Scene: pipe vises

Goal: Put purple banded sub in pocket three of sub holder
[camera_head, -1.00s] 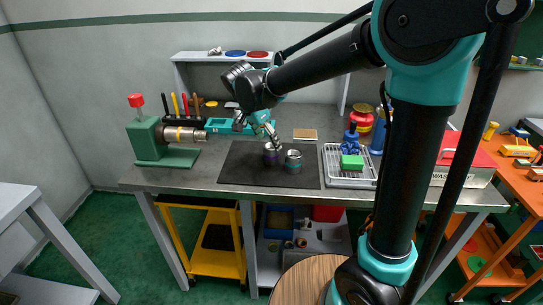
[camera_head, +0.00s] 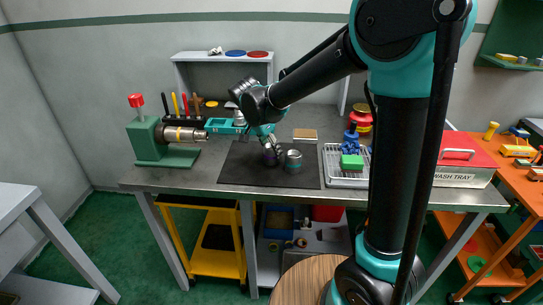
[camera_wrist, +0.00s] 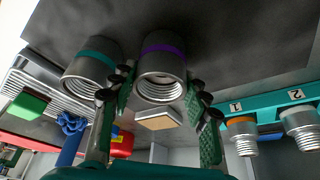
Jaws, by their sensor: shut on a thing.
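The purple banded sub (camera_head: 271,158) is a grey metal cylinder standing on the black mat (camera_head: 236,166); its purple band shows in the wrist view (camera_wrist: 162,48). My gripper (camera_head: 271,148) is over it from above. In the wrist view my gripper (camera_wrist: 160,86) has a green-padded finger on each side of this sub, shut on it. A similar sub with a teal band (camera_head: 293,161) stands close beside it on the right. The teal sub holder (camera_head: 219,126) lies behind the mat. Its labels 1 and 2 show in the wrist view, with an orange-banded sub (camera_wrist: 242,138) at 1 and another sub (camera_wrist: 301,125) at 2. Pocket three is out of view there.
A green vise (camera_head: 152,140) holds a metal pipe at the left of the bench. A wire tray (camera_head: 345,180) with a green block (camera_head: 352,162) is right of the mat. A tan block (camera_head: 305,134) lies behind the mat. The mat's left part is clear.

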